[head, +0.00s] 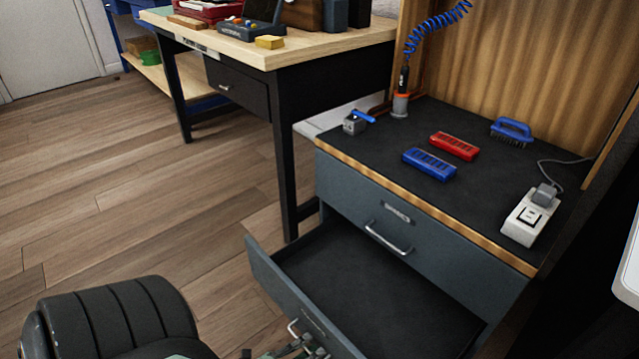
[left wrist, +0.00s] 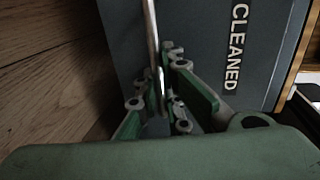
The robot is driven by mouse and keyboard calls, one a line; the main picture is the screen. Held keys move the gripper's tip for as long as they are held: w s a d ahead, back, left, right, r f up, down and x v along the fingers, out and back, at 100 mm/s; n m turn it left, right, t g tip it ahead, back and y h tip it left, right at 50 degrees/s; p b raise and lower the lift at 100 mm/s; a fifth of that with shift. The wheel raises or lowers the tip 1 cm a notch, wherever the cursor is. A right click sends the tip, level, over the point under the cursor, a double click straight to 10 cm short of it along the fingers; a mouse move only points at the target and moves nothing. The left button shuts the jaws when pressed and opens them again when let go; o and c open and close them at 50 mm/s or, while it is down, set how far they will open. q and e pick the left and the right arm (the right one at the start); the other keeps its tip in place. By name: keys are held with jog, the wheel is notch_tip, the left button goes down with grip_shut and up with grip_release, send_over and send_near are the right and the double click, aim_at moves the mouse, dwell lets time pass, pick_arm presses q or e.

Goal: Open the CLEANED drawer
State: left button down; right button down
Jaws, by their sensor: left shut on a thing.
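The CLEANED drawer (head: 375,290) is the lower drawer of the grey cabinet, pulled out, and its inside looks empty. Its front with the white CLEANED label shows in the left wrist view (left wrist: 236,45). Its metal bar handle (left wrist: 152,40) runs between the fingers of my left gripper (left wrist: 162,100), which is shut on it. In the head view my left gripper (head: 305,345) is at the bottom edge, at the drawer's front, partly cut off by the frame. My right gripper is not in view.
The upper drawer (head: 360,215) is shut. On the dark cabinet top are a blue box (head: 430,164), a red box (head: 454,146), a blue brush (head: 511,131) and a power strip (head: 530,217). A workbench (head: 290,60) stands behind.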

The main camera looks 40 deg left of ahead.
pick_arm(q)
jog(key=shift+s, duration=0.25)
jog(key=c, duration=2.2)
grip_release()
jog(key=shift+o, duration=0.2)
jog(key=v, duration=1.1)
jog(key=shift+s, duration=0.45)
jog(key=shift+a, duration=0.1)
